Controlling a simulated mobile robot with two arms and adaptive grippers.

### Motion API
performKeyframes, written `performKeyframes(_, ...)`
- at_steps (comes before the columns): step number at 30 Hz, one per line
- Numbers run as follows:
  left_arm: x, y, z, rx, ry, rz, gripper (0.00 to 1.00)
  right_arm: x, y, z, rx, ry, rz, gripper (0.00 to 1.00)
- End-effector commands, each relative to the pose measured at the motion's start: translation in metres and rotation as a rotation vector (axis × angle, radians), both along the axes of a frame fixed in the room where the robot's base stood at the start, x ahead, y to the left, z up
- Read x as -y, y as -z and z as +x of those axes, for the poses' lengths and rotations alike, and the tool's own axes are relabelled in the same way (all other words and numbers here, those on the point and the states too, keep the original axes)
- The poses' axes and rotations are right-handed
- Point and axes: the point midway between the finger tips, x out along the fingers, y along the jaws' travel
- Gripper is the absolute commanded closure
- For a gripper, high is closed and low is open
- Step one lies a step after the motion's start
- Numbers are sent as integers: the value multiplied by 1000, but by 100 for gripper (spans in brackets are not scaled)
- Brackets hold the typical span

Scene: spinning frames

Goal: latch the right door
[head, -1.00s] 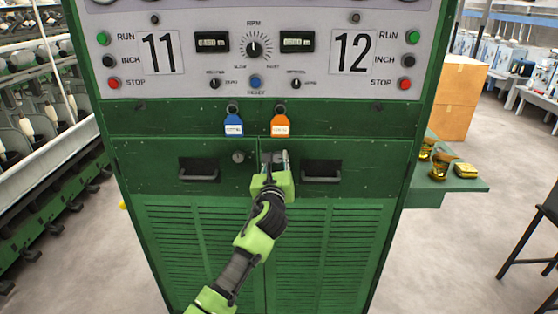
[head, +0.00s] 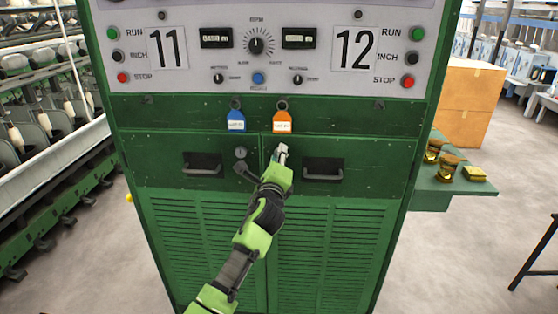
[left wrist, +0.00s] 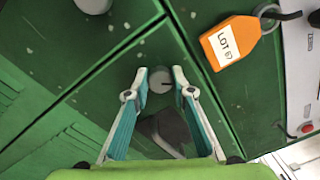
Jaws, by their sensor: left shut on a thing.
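The right door (head: 352,220) of the green cabinet looks shut, flush beside the left door (head: 180,230). Its round grey latch knob (left wrist: 160,80) shows in the left wrist view, with a dark line on its face. My left gripper (left wrist: 161,88) has one fingertip on each side of this knob and is shut on it. In the head view my left gripper (head: 281,153) is at the upper inner corner of the right door and hides the knob. My right gripper is in neither view.
A similar knob (head: 240,153) is on the left door. A blue tag (head: 236,121) and an orange tag (head: 282,122) hang just above the doors. The right door has a pull handle (head: 322,177). A green side shelf (head: 432,190) holds brass-coloured things.

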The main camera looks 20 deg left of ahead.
Motion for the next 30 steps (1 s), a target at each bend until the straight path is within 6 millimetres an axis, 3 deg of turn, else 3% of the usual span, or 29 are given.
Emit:
performKeyframes(15, 1, 3, 0, 127, 0, -448, 100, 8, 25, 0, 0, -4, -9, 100)
performKeyframes(30, 1, 1, 0, 187, 0, -656, 100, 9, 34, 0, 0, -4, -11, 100)
